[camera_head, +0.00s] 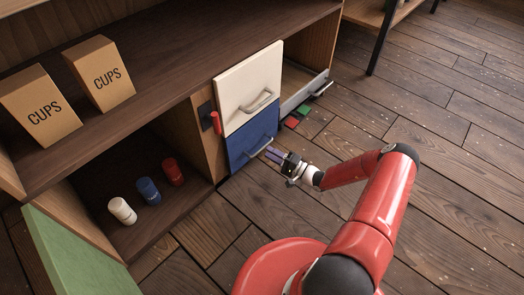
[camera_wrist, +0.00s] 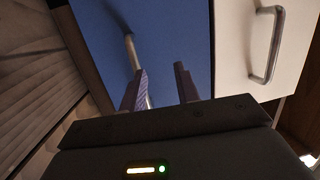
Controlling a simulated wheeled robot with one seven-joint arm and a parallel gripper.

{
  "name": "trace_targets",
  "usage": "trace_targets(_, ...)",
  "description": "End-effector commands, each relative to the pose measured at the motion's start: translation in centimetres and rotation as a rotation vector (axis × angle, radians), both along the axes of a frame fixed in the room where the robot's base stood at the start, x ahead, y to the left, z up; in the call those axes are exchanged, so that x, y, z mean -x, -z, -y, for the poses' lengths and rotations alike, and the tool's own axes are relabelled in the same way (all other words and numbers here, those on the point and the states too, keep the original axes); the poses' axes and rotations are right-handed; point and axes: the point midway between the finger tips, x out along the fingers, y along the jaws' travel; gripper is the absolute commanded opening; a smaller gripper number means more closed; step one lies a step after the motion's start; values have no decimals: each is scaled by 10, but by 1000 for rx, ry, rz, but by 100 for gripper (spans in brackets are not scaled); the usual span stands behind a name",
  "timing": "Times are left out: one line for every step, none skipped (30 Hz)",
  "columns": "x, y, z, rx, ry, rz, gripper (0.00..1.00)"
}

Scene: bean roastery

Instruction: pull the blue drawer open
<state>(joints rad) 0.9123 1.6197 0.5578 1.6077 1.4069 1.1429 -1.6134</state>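The blue drawer (camera_head: 240,146) sits below a white drawer (camera_head: 248,85) in the wooden cabinet, its front roughly flush with the white one. Its metal handle (camera_head: 262,147) runs across the front. In the wrist view the blue front (camera_wrist: 165,35) fills the upper middle, and the handle (camera_wrist: 131,52) passes partly behind the left finger. My gripper (camera_head: 276,155) is close in front of the handle. In the wrist view my gripper's (camera_wrist: 161,88) two fingers are apart, with blue showing between them. Whether a finger touches the handle cannot be told.
A pale drawer (camera_head: 302,94) with a handle stands to the right, near red and green blocks (camera_head: 297,117). A red object (camera_head: 215,122) is on the cabinet's post. Cups boxes (camera_head: 100,74), several canisters (camera_head: 149,191) and a green panel (camera_head: 75,255) are left. Floor (camera_head: 450,150) at right is clear.

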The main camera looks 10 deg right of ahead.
Motion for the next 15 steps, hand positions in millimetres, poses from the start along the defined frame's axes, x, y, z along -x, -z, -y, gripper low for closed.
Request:
trace_targets(0,17,5,-30,58,0,32)
trace_targets(-1,24,8,-38,85,2,32)
trace_targets(-1,31,11,-49,118,3,32)
trace_targets(-2,35,13,-56,137,5,32)
trace_targets(-2,38,14,-61,152,5,32)
trace_targets(-2,41,16,-65,168,6,32)
trace_targets(-3,43,16,-68,177,7,32)
trace_targets(-4,44,16,-69,181,7,32)
trace_targets(-6,44,15,-69,185,8,32)
trace_targets(-8,44,14,-69,185,8,32)
trace_targets(-10,43,12,-69,185,9,32)
trace_targets(-15,42,9,-69,184,9,32)
trace_targets(-18,42,6,-69,184,8,32)
trace_targets(-22,41,2,-69,183,8,32)
trace_targets(-27,40,-2,-68,181,8,32)
